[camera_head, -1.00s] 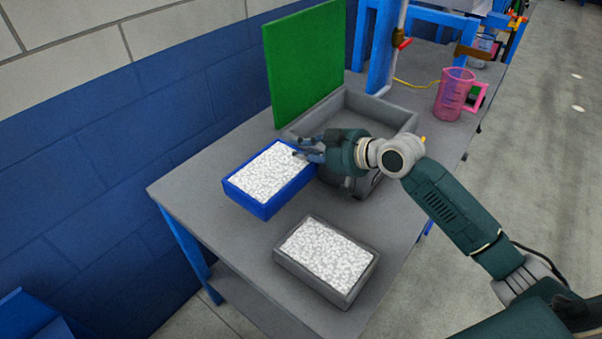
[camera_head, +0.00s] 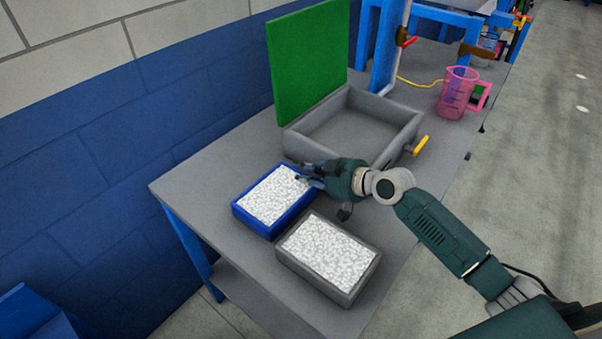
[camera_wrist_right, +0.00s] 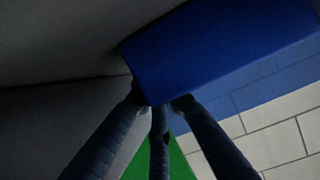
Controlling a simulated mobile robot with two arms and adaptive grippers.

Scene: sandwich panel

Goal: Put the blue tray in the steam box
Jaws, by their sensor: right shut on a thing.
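The blue tray (camera_head: 252,221), filled with white grains, is in front of the steam box in the head view, beside a grey tray. I cannot tell whether it rests on the table or is slightly raised. My right gripper (camera_head: 304,174) is shut on the tray's right side near its far corner. In the right wrist view the blue tray (camera_wrist_right: 215,50) sits against the tips of my right gripper (camera_wrist_right: 157,103). The steam box (camera_head: 350,136) is grey and empty, with its green lid (camera_head: 308,60) standing open. My left gripper is not in view.
The grey tray (camera_head: 312,277), also filled with white grains, lies near the table's front edge. A yellow handle (camera_head: 421,145) sticks out from the steam box's right side. A pink jug (camera_head: 456,92) stands behind it. The table's left part (camera_head: 195,185) is bare.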

